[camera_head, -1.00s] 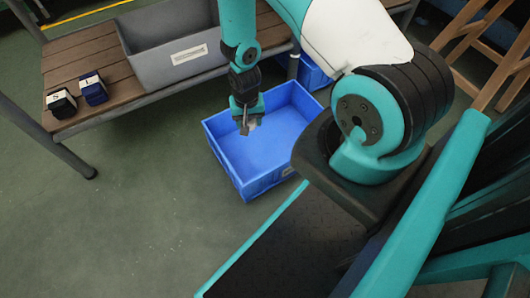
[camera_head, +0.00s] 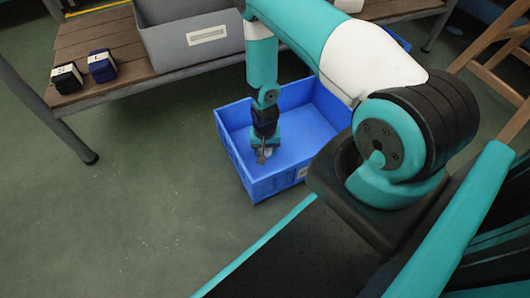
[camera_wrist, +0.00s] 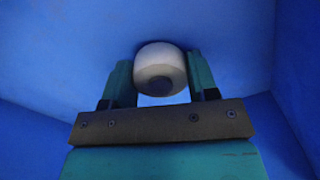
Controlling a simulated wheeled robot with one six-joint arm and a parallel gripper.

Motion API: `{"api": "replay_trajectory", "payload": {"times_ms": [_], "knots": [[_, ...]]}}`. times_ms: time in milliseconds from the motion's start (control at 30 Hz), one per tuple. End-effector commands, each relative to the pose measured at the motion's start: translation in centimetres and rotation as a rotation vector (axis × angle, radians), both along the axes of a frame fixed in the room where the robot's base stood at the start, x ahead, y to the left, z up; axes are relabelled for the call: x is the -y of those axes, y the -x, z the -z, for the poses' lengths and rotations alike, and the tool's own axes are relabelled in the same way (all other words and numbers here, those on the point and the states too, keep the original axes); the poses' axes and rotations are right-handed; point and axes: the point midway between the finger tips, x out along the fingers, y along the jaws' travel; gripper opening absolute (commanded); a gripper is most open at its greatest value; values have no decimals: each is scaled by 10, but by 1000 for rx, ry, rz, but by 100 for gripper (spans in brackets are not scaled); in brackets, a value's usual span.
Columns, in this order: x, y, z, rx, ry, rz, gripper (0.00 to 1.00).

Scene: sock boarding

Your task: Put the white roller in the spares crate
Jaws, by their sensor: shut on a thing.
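The white roller (camera_wrist: 159,66) shows in the wrist view, held between the two teal fingers of my gripper (camera_wrist: 160,84). The blue crate's floor and walls (camera_wrist: 40,60) surround it in that view. In the head view, my gripper (camera_head: 263,155) points down inside the blue crate (camera_head: 232,150), which stands on the floor. The roller is mostly hidden there; only a small pale patch shows at the fingertips. I cannot tell whether the roller touches the crate floor. The crate's label is too small to read.
A wooden slatted bench (camera_head: 95,38) stands behind the crate. It bears a grey bin (camera_head: 180,42) with a white label and two small dark blocks with white tops, one black (camera_head: 67,78) and one blue (camera_head: 102,66). The green floor left of the crate is clear.

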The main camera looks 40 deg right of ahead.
Motion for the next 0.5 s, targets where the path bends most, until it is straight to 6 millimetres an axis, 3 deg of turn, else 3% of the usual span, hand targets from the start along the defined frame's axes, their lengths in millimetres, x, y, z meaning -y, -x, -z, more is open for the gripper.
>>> {"api": "replay_trajectory", "payload": {"times_ms": [33, 367, 400, 500], "knots": [[0, 0, 8, 1, 1, 0, 29], [0, 0, 9, 1, 1, 0, 29], [0, 0, 9, 1, 1, 0, 56], [0, 0, 8, 1, 1, 0, 79]]}}
